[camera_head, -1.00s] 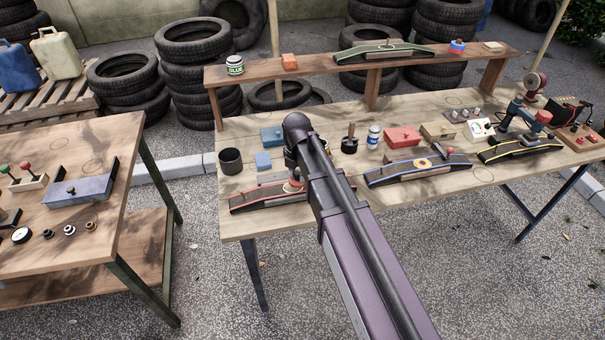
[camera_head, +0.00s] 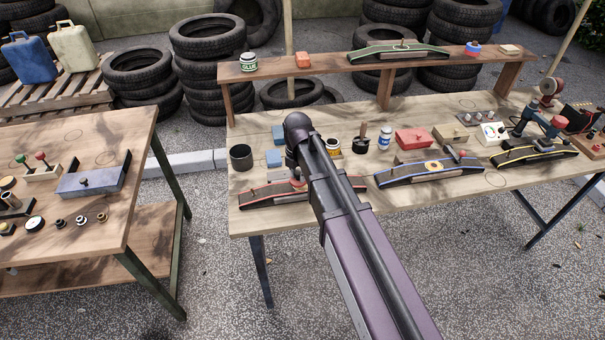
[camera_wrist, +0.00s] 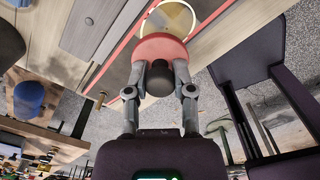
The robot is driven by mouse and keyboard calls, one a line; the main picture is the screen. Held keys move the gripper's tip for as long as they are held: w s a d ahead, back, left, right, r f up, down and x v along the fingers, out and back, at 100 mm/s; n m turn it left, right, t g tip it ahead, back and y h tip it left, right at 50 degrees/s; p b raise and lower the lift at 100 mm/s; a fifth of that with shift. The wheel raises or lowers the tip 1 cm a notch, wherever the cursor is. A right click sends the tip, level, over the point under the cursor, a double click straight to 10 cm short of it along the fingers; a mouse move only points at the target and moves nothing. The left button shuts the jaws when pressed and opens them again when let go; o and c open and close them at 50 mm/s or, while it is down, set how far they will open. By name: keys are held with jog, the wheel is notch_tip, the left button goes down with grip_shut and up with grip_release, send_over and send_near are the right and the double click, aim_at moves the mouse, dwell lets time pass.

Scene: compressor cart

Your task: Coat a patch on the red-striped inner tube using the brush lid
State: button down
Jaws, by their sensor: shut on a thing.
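The red-striped inner tube (camera_head: 262,193) lies on its stand at the left front of the long bench. In the wrist view its dark surface and red stripes (camera_wrist: 232,28) run behind my gripper. My gripper (camera_wrist: 160,74) is shut on the black knob of a red-pink disc, which looks like the brush lid (camera_wrist: 162,48). The disc overlaps the near edge of a cream ring (camera_wrist: 188,14) on the tube. I cannot tell whether the lid touches the tube; its underside is hidden. In the head view my arm covers the tube's middle. An open jar (camera_head: 333,149) stands just behind my arm.
A raised shelf (camera_head: 330,68) runs along the back. A second table (camera_head: 125,195) stands left, across a gap.

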jog(key=shift+s+a, duration=0.15)
jog(key=shift+a, duration=0.35)
jog(key=shift+s+a, duration=0.15)
jog(key=shift+a, duration=0.35)
jog(key=shift+d, duration=0.1)
jog(key=shift+w+d, duration=0.25)
jog(key=shift+d, duration=0.65)
jog(key=shift+w+d, duration=0.25)
jog(key=shift+d, duration=0.6)
jog(key=shift+d, duration=0.15)
jog(key=shift+w+d, duration=0.25)
jog(key=shift+d, duration=0.6)
jog(key=shift+w+d, duration=0.25)
jog(key=shift+d, duration=0.6)
jog(key=shift+r, duration=0.1)
